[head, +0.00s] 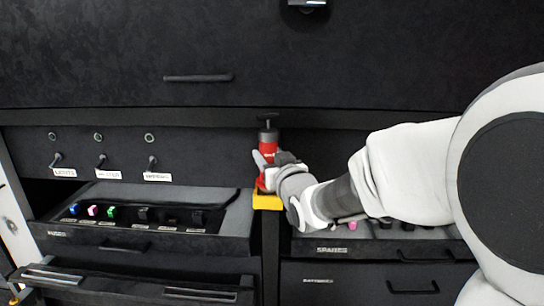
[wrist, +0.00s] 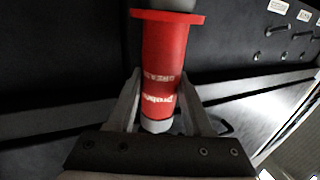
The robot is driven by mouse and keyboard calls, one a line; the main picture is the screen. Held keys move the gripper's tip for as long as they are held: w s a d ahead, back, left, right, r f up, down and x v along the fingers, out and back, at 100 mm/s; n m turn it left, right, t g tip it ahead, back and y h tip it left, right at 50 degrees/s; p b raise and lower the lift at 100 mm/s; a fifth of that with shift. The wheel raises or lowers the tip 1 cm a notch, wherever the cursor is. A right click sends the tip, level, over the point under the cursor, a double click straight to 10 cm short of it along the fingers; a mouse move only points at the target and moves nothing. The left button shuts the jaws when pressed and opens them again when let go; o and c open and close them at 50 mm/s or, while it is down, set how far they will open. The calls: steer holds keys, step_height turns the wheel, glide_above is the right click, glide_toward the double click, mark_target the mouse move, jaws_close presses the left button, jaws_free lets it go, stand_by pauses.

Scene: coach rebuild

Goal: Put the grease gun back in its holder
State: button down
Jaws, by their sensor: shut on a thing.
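The grease gun (head: 269,141) has a red body with a dark top and stands upright in the middle of the head view. Its red body with white lettering fills the middle of the wrist view (wrist: 164,50). My gripper (head: 268,170) is shut on it, with a finger on either side in the wrist view (wrist: 160,100). A yellow holder (head: 267,202) sits directly below the grease gun at the divider between the drawers. My gripper partly hides the lower end, so I cannot tell whether it is inside the holder or just above it.
An open drawer (head: 140,247) at the left holds several small coloured parts. A spares drawer (head: 330,249) is at the right, partly behind my arm. Labelled switches (head: 101,160) are on the back panel. A dark ledge (head: 200,117) runs just above the grease gun.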

steer(key=shift+f+b, duration=0.6)
steer(key=shift+b, duration=0.15)
stand_by(0.3)
steer(key=shift+c, duration=1.5)
jaws_free()
steer(key=shift+o, duration=0.4)
steer(key=shift+f, duration=0.2)
